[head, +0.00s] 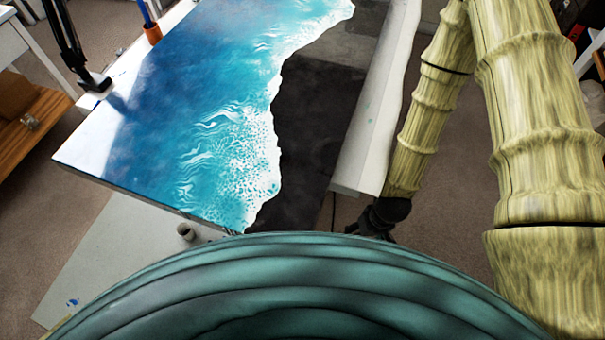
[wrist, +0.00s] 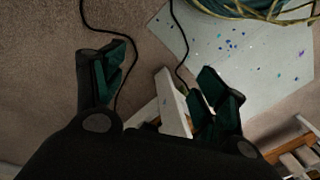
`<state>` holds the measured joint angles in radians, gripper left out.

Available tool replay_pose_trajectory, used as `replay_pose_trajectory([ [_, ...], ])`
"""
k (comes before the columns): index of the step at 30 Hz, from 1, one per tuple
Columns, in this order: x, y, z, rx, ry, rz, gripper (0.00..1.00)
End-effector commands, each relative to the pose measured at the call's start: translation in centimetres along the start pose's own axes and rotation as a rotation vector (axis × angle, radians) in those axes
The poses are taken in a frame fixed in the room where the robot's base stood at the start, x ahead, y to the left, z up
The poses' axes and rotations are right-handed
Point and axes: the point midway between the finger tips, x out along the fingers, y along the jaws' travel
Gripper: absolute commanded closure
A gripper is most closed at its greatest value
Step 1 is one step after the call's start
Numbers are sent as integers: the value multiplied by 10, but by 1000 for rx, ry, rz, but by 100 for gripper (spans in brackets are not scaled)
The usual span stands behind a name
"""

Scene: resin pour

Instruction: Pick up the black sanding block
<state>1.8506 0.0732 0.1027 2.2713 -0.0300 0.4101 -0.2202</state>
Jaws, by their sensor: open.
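I cannot make out a black sanding block in either view. My gripper (wrist: 163,62) is open in the wrist view, with its two dark green-padded fingers spread apart and nothing between them. It points down toward the carpet and a paint-spotted white sheet. In the head view my gripper (head: 379,218) shows only as a small dark shape at the end of my arm, right of the table. Its fingers cannot be told apart there.
A blue-and-white resin panel (head: 215,110) lies on the table beside a dark section (head: 318,120). A long white board (head: 375,110) runs along the right. Black cables (wrist: 178,45) hang close to my gripper.

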Motion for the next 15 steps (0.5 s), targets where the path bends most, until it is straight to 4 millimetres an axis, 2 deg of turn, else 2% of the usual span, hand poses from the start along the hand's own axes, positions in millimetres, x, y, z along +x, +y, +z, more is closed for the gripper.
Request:
replay_pose_trajectory([
  [1,23,1,-11,-18,6,-7,28],
  [3,37,-1,-23,-44,7,-19,28],
  [15,107,-10,-91,-190,24,-73,28],
])
